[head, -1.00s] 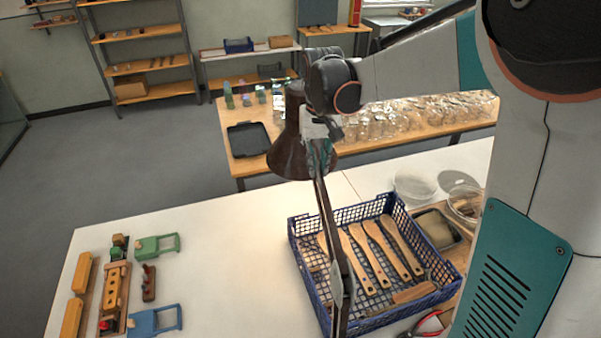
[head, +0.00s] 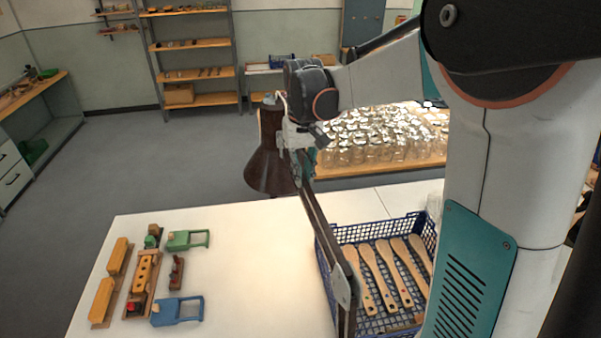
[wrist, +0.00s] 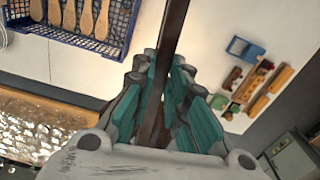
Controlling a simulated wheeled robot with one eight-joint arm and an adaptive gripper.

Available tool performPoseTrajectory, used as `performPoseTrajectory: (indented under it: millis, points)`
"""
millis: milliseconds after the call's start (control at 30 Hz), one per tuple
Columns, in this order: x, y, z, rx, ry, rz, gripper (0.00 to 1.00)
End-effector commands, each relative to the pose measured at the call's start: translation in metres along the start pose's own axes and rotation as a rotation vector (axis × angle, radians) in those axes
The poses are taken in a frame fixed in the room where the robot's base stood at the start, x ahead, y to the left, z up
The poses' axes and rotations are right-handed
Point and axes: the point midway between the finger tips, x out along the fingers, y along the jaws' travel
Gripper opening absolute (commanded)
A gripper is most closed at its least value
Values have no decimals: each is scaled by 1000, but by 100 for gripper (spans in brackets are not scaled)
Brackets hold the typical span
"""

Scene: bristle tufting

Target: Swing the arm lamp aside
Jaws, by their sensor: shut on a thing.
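The arm lamp has a dark brown shade (head: 268,160) and a long flat arm (head: 333,240) that slants down to the right, across the left side of the blue crate. My gripper (head: 302,150) is at the upper end of the lamp arm, right beside the shade. In the wrist view, the teal-padded fingers of my gripper (wrist: 165,105) close around the dark lamp arm (wrist: 170,45), which runs between them. The shade hangs over the far edge of the white table in the head view. The lamp's base is out of view.
The blue crate (head: 328,262) holds several wooden brush handles (head: 385,270) on the white table (head: 250,265). Wooden blocks and small green and blue tools (head: 178,311) lie at the table's left. Many glass jars (head: 370,140) stand on a table behind. The table between is clear.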

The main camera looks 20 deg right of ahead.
Motion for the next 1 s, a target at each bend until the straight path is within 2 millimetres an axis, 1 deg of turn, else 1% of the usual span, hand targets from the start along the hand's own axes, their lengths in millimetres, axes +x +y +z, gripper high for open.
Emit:
performPoseTrajectory:
  millis: [133, 167, 200, 233, 567, 667, 767, 867, 1000]
  points:
    - [-1, 0, 0, -1, 1, 0, 0]
    - [-1, 0, 0, -1, 1, 0, 18]
    - [-1, 0, 0, -1, 1, 0, 28]
    - [-1, 0, 0, -1, 1, 0, 34]
    - [-1, 0, 0, -1, 0, 0, 34]
    - [-5, 0, 0, -1, 0, 0, 34]
    - [-17, 0, 0, -1, 0, 0, 34]
    - [-36, 0, 0, -1, 0, 0, 34]
    - [-65, 0, 0, -1, 0, 0, 34]
